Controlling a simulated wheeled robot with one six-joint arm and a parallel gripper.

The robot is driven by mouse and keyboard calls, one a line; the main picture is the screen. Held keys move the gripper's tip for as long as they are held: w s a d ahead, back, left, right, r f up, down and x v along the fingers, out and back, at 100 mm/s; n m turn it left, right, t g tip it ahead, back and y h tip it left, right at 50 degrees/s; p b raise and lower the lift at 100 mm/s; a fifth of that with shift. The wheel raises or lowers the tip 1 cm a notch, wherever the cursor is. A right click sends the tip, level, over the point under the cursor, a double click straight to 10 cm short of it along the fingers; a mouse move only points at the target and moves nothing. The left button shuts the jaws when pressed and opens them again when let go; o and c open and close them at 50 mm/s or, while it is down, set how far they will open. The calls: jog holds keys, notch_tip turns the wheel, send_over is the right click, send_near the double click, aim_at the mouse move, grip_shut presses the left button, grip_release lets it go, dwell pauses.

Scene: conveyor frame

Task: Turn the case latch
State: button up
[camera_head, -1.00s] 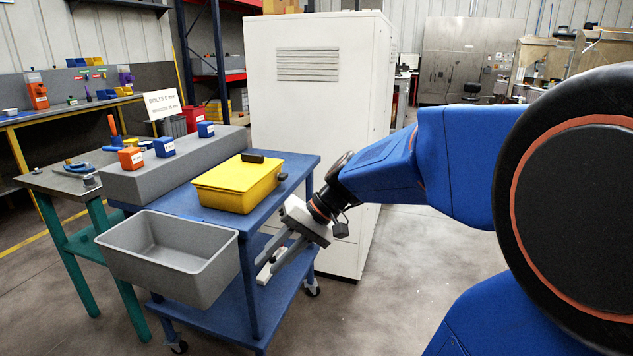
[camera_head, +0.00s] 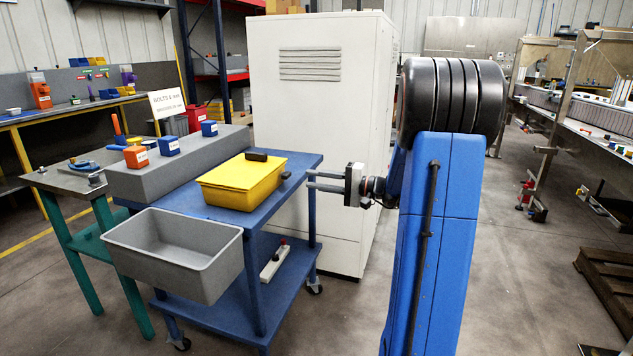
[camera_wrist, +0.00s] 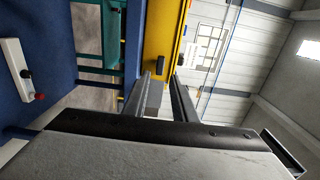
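The yellow case (camera_head: 244,186) sits on the blue cart's top, with a black block (camera_head: 255,156) on its lid. A small dark latch (camera_head: 286,175) sticks out from its right side. In the wrist view my gripper (camera_wrist: 163,78) is open with nothing held. The tips look short of the latch; exact distance is unclear.
The blue cart (camera_head: 224,232) carries a grey bin (camera_head: 222,277) at its front. A white bar with a red button (camera_head: 274,262) lies on its lower shelf. A grey block (camera_head: 178,168) holds small coloured boxes. A white cabinet (camera_head: 318,125) stands close behind my gripper.

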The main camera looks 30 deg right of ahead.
aim_at(289, 176)
jog(key=shift+x, duration=3.75)
grip_shut()
jog(key=m, duration=0.4)
jog(key=shift+m, duration=0.3)
jog(key=m, duration=0.8)
jog(key=shift+m, duration=0.4)
jog(key=m, duration=0.4)
jog(key=shift+o, duration=1.2)
grip_release()
